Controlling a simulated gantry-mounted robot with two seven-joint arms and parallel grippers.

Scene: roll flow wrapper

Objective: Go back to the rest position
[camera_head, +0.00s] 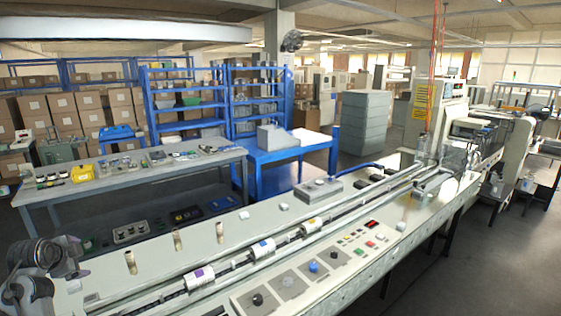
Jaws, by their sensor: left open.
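My left gripper (72,260) is at the lower left corner of the head view, beside the near left end of the wrapper's long bench (270,229). It is open, and I see nothing between its fingers. My right gripper does not show. On the bench, several rolls lie in line along the feed channel, among them one with a purple mark (199,277), one with a blue mark (262,249) and one with an orange mark (311,226). They are apart from my gripper.
A control panel (285,284) with knobs and buttons runs along the bench's front. Several short tan posts (177,240) stand on its back side. A grey table (140,178) with small parts and a blue table (290,150) stand behind. The floor at the right (460,270) is clear.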

